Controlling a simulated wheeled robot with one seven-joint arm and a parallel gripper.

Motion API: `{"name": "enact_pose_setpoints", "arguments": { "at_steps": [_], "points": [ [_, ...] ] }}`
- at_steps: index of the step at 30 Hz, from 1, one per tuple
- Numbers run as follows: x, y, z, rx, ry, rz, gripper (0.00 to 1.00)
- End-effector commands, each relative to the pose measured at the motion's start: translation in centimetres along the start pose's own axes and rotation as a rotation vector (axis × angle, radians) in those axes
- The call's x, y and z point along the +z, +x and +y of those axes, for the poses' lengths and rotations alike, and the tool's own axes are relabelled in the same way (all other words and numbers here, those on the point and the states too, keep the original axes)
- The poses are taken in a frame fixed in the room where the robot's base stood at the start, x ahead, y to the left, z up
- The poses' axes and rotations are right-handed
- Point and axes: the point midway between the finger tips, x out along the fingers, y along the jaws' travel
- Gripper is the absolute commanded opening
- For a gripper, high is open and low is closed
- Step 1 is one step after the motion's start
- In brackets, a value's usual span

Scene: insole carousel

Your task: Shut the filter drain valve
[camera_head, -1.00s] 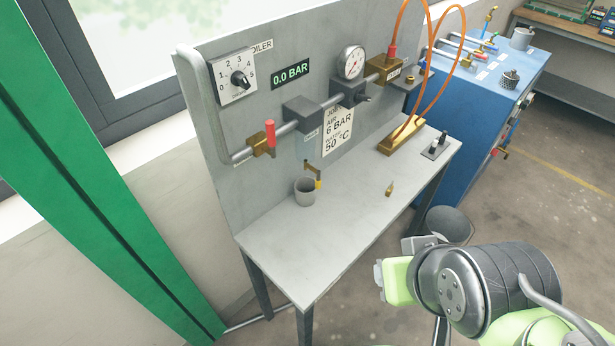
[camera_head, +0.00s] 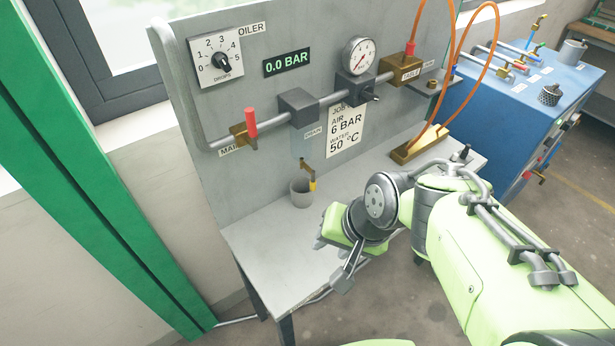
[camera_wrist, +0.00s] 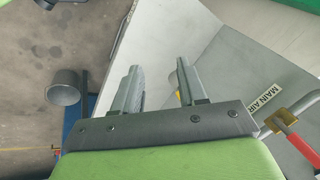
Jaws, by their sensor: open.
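The filter drain valve (camera_head: 307,168) is a small brass fitting on a thin tube below the grey filter block (camera_head: 298,106), by the "DRAIN" label. A yellow tip (camera_head: 313,185) hangs down from it beside the grey cup (camera_head: 301,193) on the bench. I cannot tell whether the valve is open or shut. My gripper (camera_head: 322,238) is over the bench, to the right of and nearer than the cup, apart from the valve. In the wrist view my gripper (camera_wrist: 158,82) has its two fingers spread, with nothing between them. The drain valve is not clear there.
The main air valve with its red handle (camera_head: 250,123) stands up on the pipe, left of the filter. The display (camera_head: 287,61) reads 0.0 BAR. A brass manifold (camera_head: 419,144) with orange hoses stands at the bench's right. The bench's front left (camera_head: 265,250) is clear.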

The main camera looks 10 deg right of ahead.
Motion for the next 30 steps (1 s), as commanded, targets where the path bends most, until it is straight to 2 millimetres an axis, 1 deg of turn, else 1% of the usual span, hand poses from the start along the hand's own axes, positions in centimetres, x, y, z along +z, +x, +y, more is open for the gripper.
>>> {"name": "enact_pose_setpoints", "arguments": {
  "at_steps": [1,5,8,9,11,12,14,15,17,18,21,24,27,30],
  "points": [
    [-0.2,1.5,0.2,-0.021,0.052,-0.022,0.42],
    [-1.0,4.6,0.3,-0.106,0.226,-0.085,0.42],
    [-2.0,7.6,0.4,-0.206,0.421,-0.152,0.42],
    [-2.5,8.8,0.5,-0.260,0.520,-0.185,0.42],
    [-3.6,10.6,0.7,-0.355,0.690,-0.239,0.42],
    [-4.4,11.6,0.9,-0.425,0.808,-0.277,0.42],
    [-5.9,12.8,1.5,-0.538,0.989,-0.336,0.42],
    [-7.0,13.3,2.0,-0.619,1.113,-0.379,0.42],
    [-8.8,13.8,3.1,-0.748,1.297,-0.445,0.42],
    [-10.1,13.9,4.1,-0.836,1.412,-0.489,0.42],
    [-12.8,13.7,6.8,-1.033,1.641,-0.589,0.42],
    [-14.3,13.1,8.8,-1.163,1.770,-0.657,0.42],
    [-14.9,12.8,9.2,-1.208,1.812,-0.684,0.42],
    [-15.4,13.2,8.3,-1.207,1.809,-0.686,0.42]
  ]
}}
